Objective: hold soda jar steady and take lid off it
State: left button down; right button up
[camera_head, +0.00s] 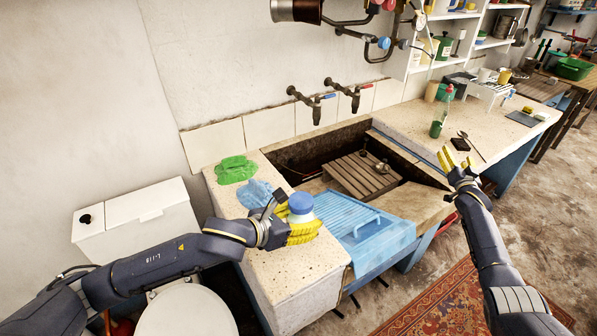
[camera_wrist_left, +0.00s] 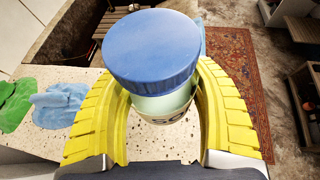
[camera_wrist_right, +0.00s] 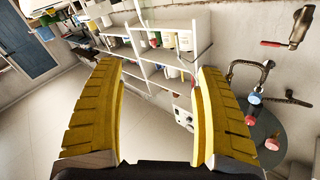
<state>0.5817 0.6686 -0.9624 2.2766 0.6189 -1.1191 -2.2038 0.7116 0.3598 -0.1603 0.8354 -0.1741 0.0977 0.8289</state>
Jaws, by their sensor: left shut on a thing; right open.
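The soda jar (camera_head: 301,214) stands on the speckled stone ledge left of the trough. It is pale, with a blue lid (camera_head: 300,203) on top. My left gripper (camera_head: 303,232) is shut around the jar's body, below the lid. In the left wrist view the lid (camera_wrist_left: 151,48) sits on the jar (camera_wrist_left: 163,106) between the yellow fingers, and part of a label shows. The gripper hides the jar's lower part in the head view. My right gripper (camera_head: 456,160) is open and empty, raised at the right side of the trough, well away from the jar.
A green cloth (camera_head: 236,169) and a blue cloth (camera_head: 256,193) lie on the ledge behind the jar. A blue ribbed drainboard (camera_head: 350,222) is just right of it. A wooden rack (camera_head: 362,175) lies in the trough, with taps (camera_head: 313,101) above. A green bottle (camera_head: 436,129) stands on the right counter.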

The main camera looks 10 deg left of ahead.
jog(key=w+a+r+n+t+y, duration=0.2)
jog(key=a+r+n+y, duration=0.85)
jog(key=a+r, duration=1.2)
jog(key=s+a+r+n+g+y, duration=0.4)
jog(key=a, duration=0.4)
jog(key=s+a+r+n+g+y, duration=0.3)
jog(key=a+g+y, duration=0.15)
jog(key=a, duration=0.25)
jog(key=s+a+r+n+g+y, duration=0.3)
jog(key=s+a+r+n+g, duration=0.15)
jog(key=a, duration=0.35)
jog(key=s+a+f+n+g+h, duration=0.3)
jog(key=s+a+n+g+h, duration=0.55)
jog(key=s+a, duration=0.75)
jog(key=m+h, duration=0.5)
jog(key=h, duration=0.7)
send_over(299, 199)
jog(key=shift+n+t+y, duration=0.25)
jog(key=shift+t, duration=0.2)
jog(key=f, duration=1.2)
jog(key=shift+w+a+f, duration=0.1)
jog(key=shift+a+f, duration=0.15)
jog(key=shift+a, duration=0.05)
jog(key=shift+s+d+f, duration=0.2)
jog(key=shift+d+f, duration=0.05)
jog(key=shift+d, duration=0.05)
jog(key=shift+f, duration=3.9)
